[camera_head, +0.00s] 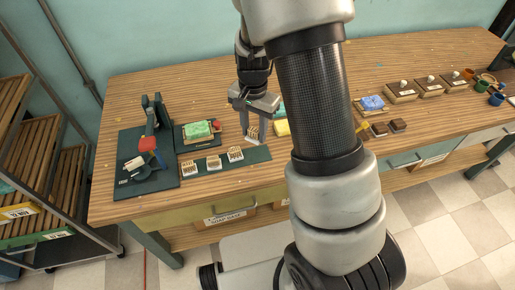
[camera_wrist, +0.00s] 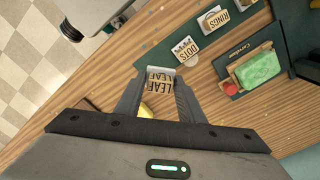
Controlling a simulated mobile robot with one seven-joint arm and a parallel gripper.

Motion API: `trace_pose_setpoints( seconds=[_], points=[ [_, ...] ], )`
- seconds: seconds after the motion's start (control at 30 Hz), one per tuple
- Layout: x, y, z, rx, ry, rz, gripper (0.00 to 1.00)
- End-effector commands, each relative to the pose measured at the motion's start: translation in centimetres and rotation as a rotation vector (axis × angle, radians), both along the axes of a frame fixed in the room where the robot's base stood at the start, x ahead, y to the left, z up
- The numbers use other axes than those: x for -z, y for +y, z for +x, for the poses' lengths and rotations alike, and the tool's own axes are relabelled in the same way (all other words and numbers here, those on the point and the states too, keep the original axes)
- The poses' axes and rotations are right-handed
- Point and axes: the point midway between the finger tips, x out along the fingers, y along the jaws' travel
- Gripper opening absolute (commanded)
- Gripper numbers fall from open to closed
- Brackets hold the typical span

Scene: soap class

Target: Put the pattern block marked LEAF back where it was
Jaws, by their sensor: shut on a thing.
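The pattern block marked LEAF (camera_wrist: 160,78) is a small wooden block with a pale edge, its lettering showing in the wrist view. My gripper (camera_wrist: 157,92) is shut on it, with one finger on each side. In the head view my gripper (camera_head: 253,129) holds the block (camera_head: 253,135) near the back edge of the dark green strip mat (camera_head: 257,154), by its right end. The mat's right end is bare. On the mat stand the DOTS block (camera_wrist: 185,49), the RINGS block (camera_wrist: 214,19) and a third block (camera_head: 190,168). Whether the held block touches anything is unclear.
A tray (camera_head: 182,141) with green soap and a red piece lies behind the mat. A dark board with a press (camera_head: 134,178) stands left. Several soap trays (camera_head: 403,96) stand farther right.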

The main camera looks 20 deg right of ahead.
Motion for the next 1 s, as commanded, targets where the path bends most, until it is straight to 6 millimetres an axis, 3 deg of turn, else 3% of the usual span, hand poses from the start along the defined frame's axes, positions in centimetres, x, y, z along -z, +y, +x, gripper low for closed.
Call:
trace_pose_setpoints(
  seconds=[0.1,0.33,0.53,0.93,0.97,1.0],
  points=[
    [2.3,0.0,-0.1,0.000,0.003,0.000,0.10],
    [4.2,0.0,0.0,-0.001,0.001,0.000,0.10],
    [7.0,-0.1,0.0,-0.001,0.001,0.000,0.10],
    [7.7,0.0,0.1,-0.002,-0.001,0.001,0.10],
    [7.6,0.0,0.1,-0.002,-0.001,0.001,0.38],
    [7.6,0.0,0.1,-0.002,-0.001,0.000,0.45]
  ],
)
